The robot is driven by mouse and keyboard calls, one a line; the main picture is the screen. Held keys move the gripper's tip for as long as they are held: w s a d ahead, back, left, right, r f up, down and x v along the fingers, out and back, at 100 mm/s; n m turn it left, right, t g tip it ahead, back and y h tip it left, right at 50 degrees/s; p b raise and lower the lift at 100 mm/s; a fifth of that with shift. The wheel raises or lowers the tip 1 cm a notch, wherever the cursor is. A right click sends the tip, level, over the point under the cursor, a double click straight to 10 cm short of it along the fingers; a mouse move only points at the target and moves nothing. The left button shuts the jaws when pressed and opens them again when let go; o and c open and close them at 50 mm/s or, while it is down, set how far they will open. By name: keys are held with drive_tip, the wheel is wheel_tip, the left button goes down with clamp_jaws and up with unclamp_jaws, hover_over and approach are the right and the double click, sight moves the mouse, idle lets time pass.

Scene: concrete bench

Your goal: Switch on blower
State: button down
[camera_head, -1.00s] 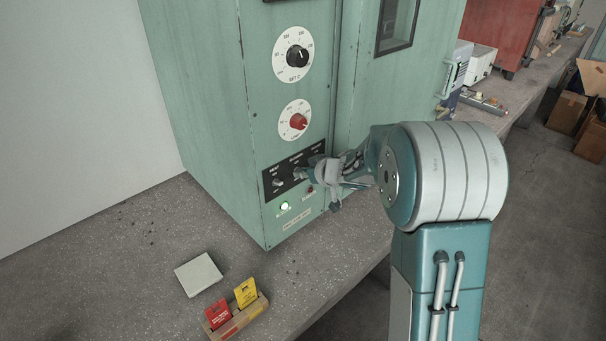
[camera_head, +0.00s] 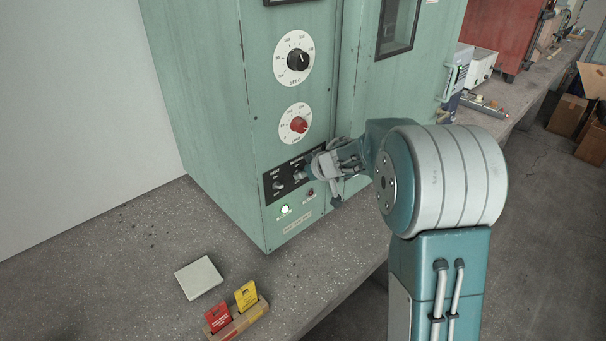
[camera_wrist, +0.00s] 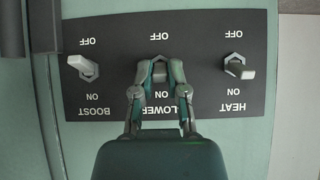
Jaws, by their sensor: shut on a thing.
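The blower switch (camera_wrist: 159,66) is the middle toggle on the black panel (camera_head: 269,191) of the green cabinet. My gripper (camera_wrist: 160,70) is shut on this toggle; in the head view my gripper (camera_head: 306,172) reaches the panel from the right. The fingers hide most of the lever, so I cannot tell its position. In the wrist view the labels are upside down, with OFF above and ON below. The heat switch (camera_wrist: 240,69) is on the right, tilted toward ON. The boost switch (camera_wrist: 80,65) is on the left, tilted toward OFF.
A green lamp (camera_head: 284,209) glows below the panel; a dark red lamp (camera_head: 311,192) sits beside it. A black dial (camera_head: 298,60) and a red dial (camera_head: 299,125) are above. A card holder (camera_head: 240,319) and a pale square block (camera_head: 199,277) lie on the bench.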

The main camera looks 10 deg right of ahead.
drive_tip(key=shift+w+r, duration=0.1)
drive_tip(key=c, duration=0.7)
unclamp_jaws()
drive_tip(key=shift+o, duration=0.2)
drive_tip(key=v, duration=1.1)
drive_tip(key=shift+s+d, duration=0.15)
drive_tip(key=shift+s, duration=0.15)
drive_tip(key=shift+r, duration=0.15)
